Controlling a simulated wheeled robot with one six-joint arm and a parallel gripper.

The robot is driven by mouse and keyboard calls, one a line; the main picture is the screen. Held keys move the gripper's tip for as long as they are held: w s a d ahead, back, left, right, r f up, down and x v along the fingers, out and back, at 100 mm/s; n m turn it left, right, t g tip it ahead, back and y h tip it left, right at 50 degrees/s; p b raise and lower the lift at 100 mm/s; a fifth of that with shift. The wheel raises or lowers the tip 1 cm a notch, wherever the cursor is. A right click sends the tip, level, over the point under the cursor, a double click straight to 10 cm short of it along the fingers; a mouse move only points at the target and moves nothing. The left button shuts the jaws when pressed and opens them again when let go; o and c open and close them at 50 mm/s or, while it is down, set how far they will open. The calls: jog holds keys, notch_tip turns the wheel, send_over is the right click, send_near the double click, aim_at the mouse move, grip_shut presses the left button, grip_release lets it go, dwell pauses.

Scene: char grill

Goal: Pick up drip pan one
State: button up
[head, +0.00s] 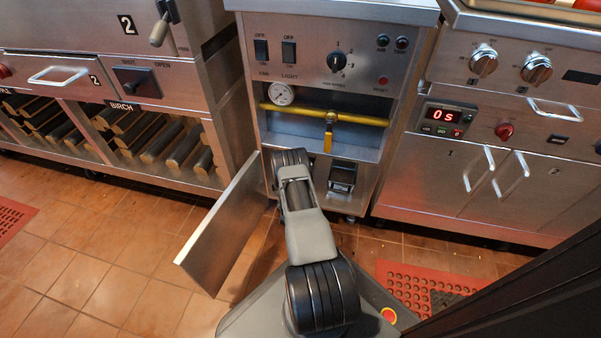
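I cannot make out drip pan one in the head view. My gripper is not in view; my arm reaches up the middle, against the lower front of the central steel cabinet (354,207), and its end is hidden. A small dark fitting with a bright frame (342,177) shows on the lower cabinet front, right of my arm; I cannot tell what it is.
A steel door (225,228) stands open left of my arm. A yellow gas pipe (360,118) with a gauge (281,94) crosses the cabinet recess. Log racks (165,140) are left; a counter with closed doors (490,185) is right. Red mat (425,283) lies on the floor.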

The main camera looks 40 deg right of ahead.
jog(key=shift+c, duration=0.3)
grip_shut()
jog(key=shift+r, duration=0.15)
